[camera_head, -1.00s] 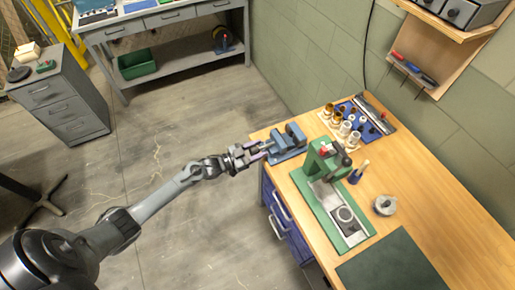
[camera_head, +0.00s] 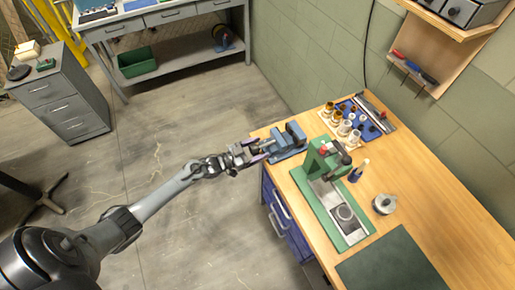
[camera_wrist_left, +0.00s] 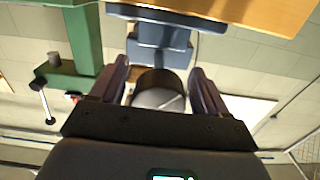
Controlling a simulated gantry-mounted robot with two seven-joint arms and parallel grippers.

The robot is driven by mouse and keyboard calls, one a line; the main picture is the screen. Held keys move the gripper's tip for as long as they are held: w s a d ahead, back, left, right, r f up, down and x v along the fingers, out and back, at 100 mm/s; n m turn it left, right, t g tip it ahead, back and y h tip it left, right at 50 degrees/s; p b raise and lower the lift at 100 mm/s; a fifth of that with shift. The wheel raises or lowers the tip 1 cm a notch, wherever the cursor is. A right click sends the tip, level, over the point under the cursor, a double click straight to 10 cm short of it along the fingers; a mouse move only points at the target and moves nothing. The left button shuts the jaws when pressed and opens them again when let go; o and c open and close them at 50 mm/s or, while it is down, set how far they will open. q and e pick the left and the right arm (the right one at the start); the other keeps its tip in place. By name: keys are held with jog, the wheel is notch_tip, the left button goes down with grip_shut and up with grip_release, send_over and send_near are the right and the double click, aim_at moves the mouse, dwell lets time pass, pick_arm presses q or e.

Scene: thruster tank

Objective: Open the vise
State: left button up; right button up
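My left gripper (camera_head: 262,151) is at the outer end of the vise, over the bench's left edge. In the left wrist view the vise body (camera_wrist_left: 160,45) is ahead, beyond the fingers. Any contact deeper down is hidden. My right gripper is not in view.
A green press (camera_head: 322,165) stands right of the vise on the bench (camera_head: 430,200). A blue tray with several small parts (camera_head: 372,122) is behind it. A round metal part (camera_head: 384,204) and a dark mat (camera_head: 395,265) lie nearer. Floor left of the bench is free.

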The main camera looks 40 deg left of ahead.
pick_arm(q)
jog(key=shift+r, duration=0.15)
jog(key=shift+s+a, duration=0.15)
jog(key=shift+s, duration=0.15)
jog(key=v, duration=1)
